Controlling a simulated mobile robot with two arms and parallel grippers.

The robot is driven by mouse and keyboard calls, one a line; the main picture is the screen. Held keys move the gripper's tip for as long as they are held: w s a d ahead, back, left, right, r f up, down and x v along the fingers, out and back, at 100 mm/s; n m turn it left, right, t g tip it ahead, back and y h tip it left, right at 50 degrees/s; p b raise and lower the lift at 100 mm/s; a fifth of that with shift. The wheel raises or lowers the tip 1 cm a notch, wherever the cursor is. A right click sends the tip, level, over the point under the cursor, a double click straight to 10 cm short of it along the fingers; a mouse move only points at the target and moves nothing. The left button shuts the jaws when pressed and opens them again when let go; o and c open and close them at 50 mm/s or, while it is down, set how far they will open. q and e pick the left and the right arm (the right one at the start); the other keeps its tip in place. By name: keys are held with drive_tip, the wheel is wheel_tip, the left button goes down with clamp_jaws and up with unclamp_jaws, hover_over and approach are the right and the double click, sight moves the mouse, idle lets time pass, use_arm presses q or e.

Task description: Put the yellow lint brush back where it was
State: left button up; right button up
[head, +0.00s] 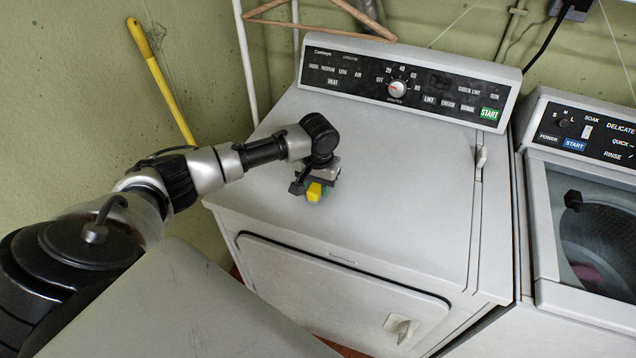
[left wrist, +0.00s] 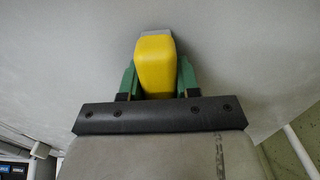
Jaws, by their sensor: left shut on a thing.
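My left gripper (head: 315,186) is over the left part of the dryer's top (head: 390,150), near its front edge. It is shut on the yellow lint brush (head: 314,193). In the left wrist view the brush (left wrist: 155,65) sits between the two green fingers of the gripper (left wrist: 157,80), with its yellow end toward the camera and a grey part beyond. I cannot tell whether the brush touches the dryer top. My right gripper is not in view.
The dryer's control panel (head: 405,84) rises at the back. A washer (head: 590,200) with a see-through lid stands at the right. A yellow handle (head: 160,80) leans on the green wall at the left. A wooden hanger (head: 320,20) hangs above the panel. The dryer top is otherwise clear.

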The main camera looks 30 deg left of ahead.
use_arm(q)
drive_tip(key=o, duration=0.9)
wheel_tip(320, 180, up, 12)
drive_tip(key=shift+r+b, duration=0.1)
drive_tip(key=shift+b, duration=0.6)
drive_tip(key=shift+s, duration=0.1)
